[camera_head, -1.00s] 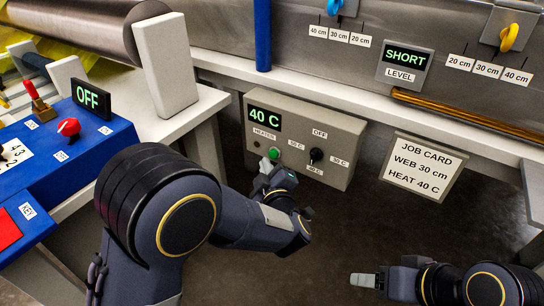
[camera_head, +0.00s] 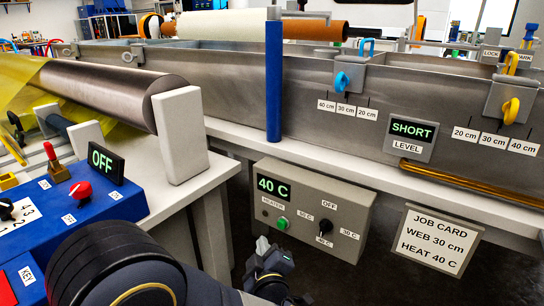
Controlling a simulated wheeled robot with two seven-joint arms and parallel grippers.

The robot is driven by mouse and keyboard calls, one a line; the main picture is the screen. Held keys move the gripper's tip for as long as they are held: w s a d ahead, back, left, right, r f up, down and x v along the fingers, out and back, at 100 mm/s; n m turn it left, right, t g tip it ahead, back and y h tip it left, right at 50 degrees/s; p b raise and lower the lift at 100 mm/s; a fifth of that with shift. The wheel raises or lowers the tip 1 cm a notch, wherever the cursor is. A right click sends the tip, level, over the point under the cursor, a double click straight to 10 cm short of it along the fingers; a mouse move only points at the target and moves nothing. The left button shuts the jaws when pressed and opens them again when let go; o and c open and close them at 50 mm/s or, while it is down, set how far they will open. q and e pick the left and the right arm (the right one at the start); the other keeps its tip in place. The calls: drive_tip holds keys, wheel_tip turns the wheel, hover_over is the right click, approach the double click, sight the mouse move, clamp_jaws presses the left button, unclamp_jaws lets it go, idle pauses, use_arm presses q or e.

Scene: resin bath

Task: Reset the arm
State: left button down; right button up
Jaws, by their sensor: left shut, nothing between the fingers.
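My left gripper (camera_head: 264,246) is low in the head view, just below the left part of the heater box (camera_head: 340,196). It is shut and empty, and apart from the box. The heater box display (camera_head: 272,188) reads 40 C. Its green button (camera_head: 282,223) and black knob (camera_head: 325,228) are both uncovered. The knob sits among the labels OFF, 50 C, 40 C and 30 C. My left arm (camera_head: 110,270) fills the lower left. My right gripper is out of the picture.
The blue console (camera_head: 120,206) with an OFF display (camera_head: 103,162) and red knob (camera_head: 80,191) stands at left. The steel bath (camera_head: 310,95) carries blue (camera_head: 341,82) and yellow (camera_head: 510,110) handles and a SHORT level display (camera_head: 412,131). A job card (camera_head: 436,240) hangs at right.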

use_arm(q)
drive_tip(key=a+r+m+g+h, duration=0.2)
drive_tip(key=a+r+g+h, duration=0.1)
drive_tip(key=a+h, duration=0.25)
drive_tip(key=s+a+r+m+g+h, duration=0.1)
drive_tip(key=s+a+m+g, duration=0.1)
drive_tip(key=s+a+m, duration=0.3)
drive_tip(key=s+a+g+h, duration=0.2)
drive_tip(key=s+a, duration=0.1)
drive_tip(key=s, duration=0.5)
drive_tip(key=s+a+f+m+g+y+p, duration=0.1)
drive_tip(key=s+a+f+g, duration=0.15)
drive_tip(key=s, duration=0.45)
drive_tip(key=s+a+f+m+g+y, duration=0.15)
drive_tip(key=s+a, duration=0.25)
drive_tip(key=s, duration=0.4)
wheel_tip(320, 180, up, 36)
drive_tip(key=p, duration=3.6)
drive_tip(key=shift+w+d, duration=0.2)
drive_tip(key=shift+w, duration=0.15)
drive_tip(key=shift+m, duration=0.25)
